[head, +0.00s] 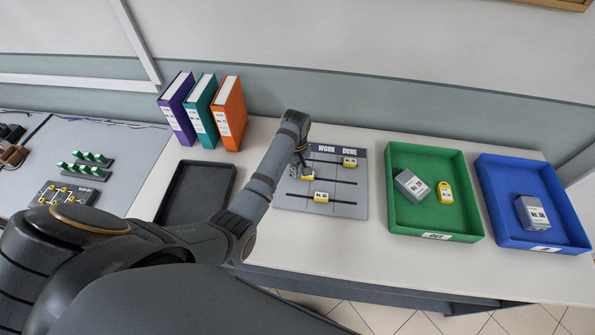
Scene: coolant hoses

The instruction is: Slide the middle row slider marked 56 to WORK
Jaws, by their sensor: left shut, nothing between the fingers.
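The grey slider board (360,208) lies on the white table, with the words WORK and DONE along its top edge. It has three dark rails, each with a yellow slider. The middle row slider (308,175) is towards the left part of its rail; its number is too small to read. The top slider (350,162) is at the right, under DONE. The bottom slider (321,197) is near the middle of its rail. My left gripper (303,164) is shut and empty, right by the middle slider; I cannot tell whether it touches. My arm hides the board's left part. My right gripper is not in view.
A green tray (464,212) and a blue tray (573,220), both holding labelled items, stand right of the board. A black tray (172,200) lies to the left. Three binders (204,112) stand behind it. A panel with green switches (88,165) is at the far left.

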